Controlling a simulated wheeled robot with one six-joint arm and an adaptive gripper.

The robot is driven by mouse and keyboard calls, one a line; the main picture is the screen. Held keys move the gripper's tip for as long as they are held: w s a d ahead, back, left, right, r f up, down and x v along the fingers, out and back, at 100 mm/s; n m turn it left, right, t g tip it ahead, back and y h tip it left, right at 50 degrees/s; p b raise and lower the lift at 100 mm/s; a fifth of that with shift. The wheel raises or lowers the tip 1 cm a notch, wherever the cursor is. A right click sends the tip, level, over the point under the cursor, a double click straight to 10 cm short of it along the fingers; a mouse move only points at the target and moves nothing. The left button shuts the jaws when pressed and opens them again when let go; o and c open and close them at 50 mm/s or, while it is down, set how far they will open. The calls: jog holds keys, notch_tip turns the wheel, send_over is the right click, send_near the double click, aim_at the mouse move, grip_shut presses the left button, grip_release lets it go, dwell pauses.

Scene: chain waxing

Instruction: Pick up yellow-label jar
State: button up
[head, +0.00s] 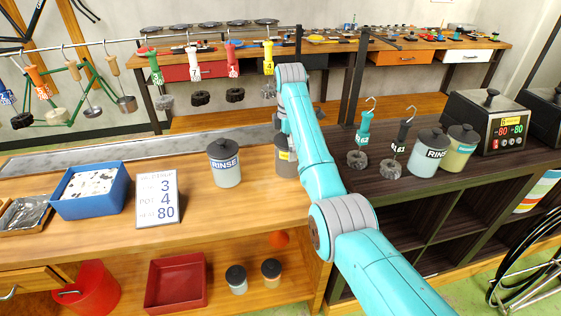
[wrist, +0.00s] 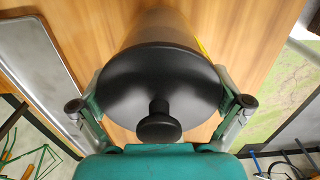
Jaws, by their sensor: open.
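The yellow-label jar (head: 285,168) stands on the wooden bench, grey with a dark lid, partly hidden behind my arm in the head view. In the wrist view its black lid with a round knob fills the middle, and the grey jar body (wrist: 168,24) shows behind it with a sliver of yellow label at the right. My gripper (wrist: 160,82) is open, with one finger on each side of the jar. I cannot tell whether either finger touches it. In the head view the fingers are mostly hidden by my arm.
A RINSE jar (head: 224,165) stands close to the left on the bench. A settings card (head: 157,199) and blue tray (head: 90,205) are farther left. A metal tray (wrist: 42,62) lies to the left in the wrist view.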

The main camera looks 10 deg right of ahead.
jog(key=shift+d+f, duration=0.2)
jog(key=shift+f, duration=0.3)
jog(key=shift+a, duration=0.1)
jog(key=c, duration=1.3)
jog(key=shift+r, duration=0.15)
